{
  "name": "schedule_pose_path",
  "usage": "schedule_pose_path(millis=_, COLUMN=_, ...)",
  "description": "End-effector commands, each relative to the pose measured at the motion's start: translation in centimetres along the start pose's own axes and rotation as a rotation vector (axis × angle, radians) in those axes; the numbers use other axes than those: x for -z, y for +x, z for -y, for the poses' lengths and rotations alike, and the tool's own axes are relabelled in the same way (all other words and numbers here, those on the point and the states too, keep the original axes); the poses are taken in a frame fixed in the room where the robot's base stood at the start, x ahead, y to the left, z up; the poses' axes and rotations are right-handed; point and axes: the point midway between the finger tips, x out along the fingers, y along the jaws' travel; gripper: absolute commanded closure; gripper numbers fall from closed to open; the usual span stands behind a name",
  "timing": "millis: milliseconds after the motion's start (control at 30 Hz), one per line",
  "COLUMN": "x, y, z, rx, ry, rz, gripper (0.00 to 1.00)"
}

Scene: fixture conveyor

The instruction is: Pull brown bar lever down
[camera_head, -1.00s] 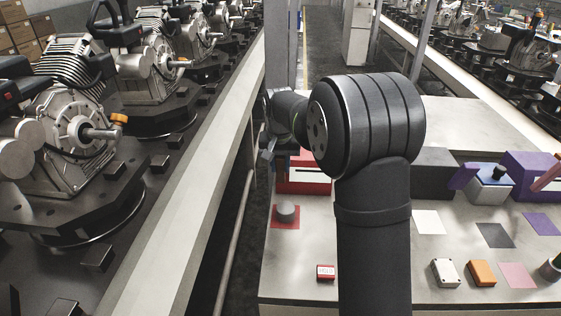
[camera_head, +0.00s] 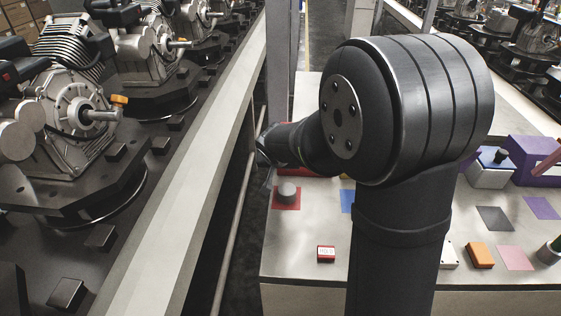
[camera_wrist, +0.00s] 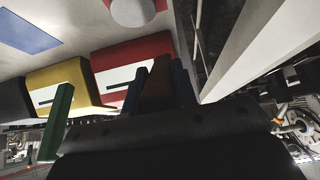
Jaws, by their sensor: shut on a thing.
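The brown bar lever (camera_wrist: 155,88) shows in the wrist view between the two dark fingers of my gripper (camera_wrist: 158,84), in front of the red box (camera_wrist: 122,58). My gripper is shut on the lever. The lever's lower end is hidden behind the dark gripper body. In the head view my gripper (camera_head: 267,175) is at the left edge of the workbench, and my arm covers most of the red box; the lever cannot be made out there.
A yellow box (camera_wrist: 62,87) with a green bar lever (camera_wrist: 57,120) stands beside the red box in the wrist view. A grey knob (camera_head: 288,191) on a red patch and a small red-and-white block (camera_head: 326,254) are on the bench (camera_head: 295,232). The conveyor rail (camera_head: 190,180) runs to the left.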

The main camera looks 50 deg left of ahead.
Motion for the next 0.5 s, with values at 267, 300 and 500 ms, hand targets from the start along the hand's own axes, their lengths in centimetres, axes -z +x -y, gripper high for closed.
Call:
schedule_pose_path(millis=267, x=-0.24, y=0.06, z=0.03, rx=0.001, ry=0.000, rz=-0.031, gripper=1.00)
schedule_pose_path(millis=300, x=-0.24, y=0.07, z=0.03, rx=0.001, ry=0.001, rz=-0.033, gripper=1.00)
schedule_pose_path(millis=500, x=-0.25, y=0.08, z=0.02, rx=0.001, ry=0.001, rz=-0.035, gripper=1.00)
